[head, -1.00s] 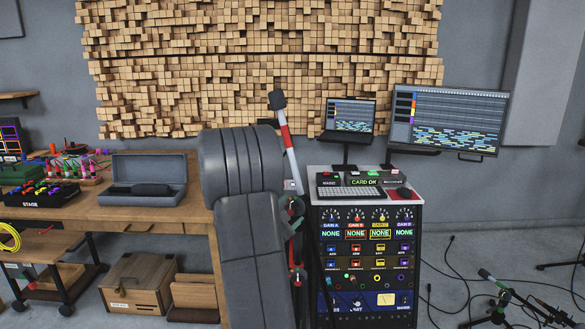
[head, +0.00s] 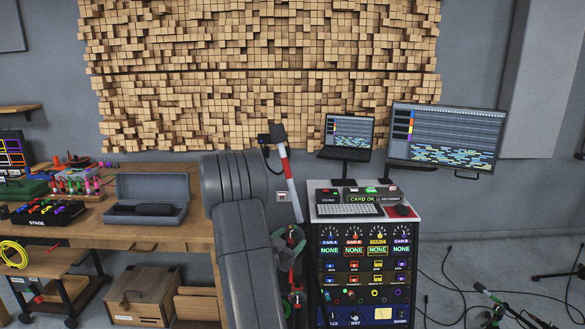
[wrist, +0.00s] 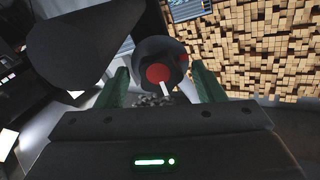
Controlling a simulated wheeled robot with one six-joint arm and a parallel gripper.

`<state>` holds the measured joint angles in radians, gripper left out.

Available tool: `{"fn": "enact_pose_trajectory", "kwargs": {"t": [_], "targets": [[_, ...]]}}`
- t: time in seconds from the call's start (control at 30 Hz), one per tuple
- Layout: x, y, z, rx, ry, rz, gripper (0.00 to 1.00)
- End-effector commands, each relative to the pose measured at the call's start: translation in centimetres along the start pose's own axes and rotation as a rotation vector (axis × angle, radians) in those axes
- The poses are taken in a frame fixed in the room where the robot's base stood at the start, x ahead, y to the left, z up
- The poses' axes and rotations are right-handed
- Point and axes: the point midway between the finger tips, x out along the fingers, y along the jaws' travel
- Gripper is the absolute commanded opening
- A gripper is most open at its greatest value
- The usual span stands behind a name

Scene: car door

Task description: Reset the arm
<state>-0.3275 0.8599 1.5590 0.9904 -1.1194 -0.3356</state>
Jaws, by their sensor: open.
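My gripper shows in the wrist view (wrist: 163,88), with two dark green fingers standing apart, one on each side. Between and beyond them is a dark round part with a red disc and a pale strip; I cannot tell whether the fingers touch it. In the head view my thick grey arm links stand upright in the middle, in front of the gap between the wooden bench and the rack.
The wooden bench (head: 180,231) at left holds an open grey case (head: 152,200) and a STAGE box (head: 47,214). Right of my arm stands an audio rack (head: 364,270) with a keyboard (head: 350,210). A laptop (head: 348,133) and a monitor (head: 444,138) stand above. Cables cross the floor at right.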

Motion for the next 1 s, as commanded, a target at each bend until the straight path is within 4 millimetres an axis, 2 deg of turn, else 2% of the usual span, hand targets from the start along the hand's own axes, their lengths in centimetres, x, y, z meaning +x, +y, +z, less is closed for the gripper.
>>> {"fn": "enact_pose_trajectory", "kwargs": {"t": [0.03,0.33,0.4,0.8,1.0], "targets": [[0.0,-0.1,-0.5,-0.024,-0.001,0.0,0.62],[0.0,-0.2,-0.5,-0.165,0.0,0.0,0.62],[-1.5,-0.1,0.2,-0.166,0.0,-0.004,0.62],[-9.4,-0.1,0.2,-0.164,-0.001,-0.004,0.62],[-12.0,-0.1,0.1,-0.163,0.0,-0.003,0.62]]}}
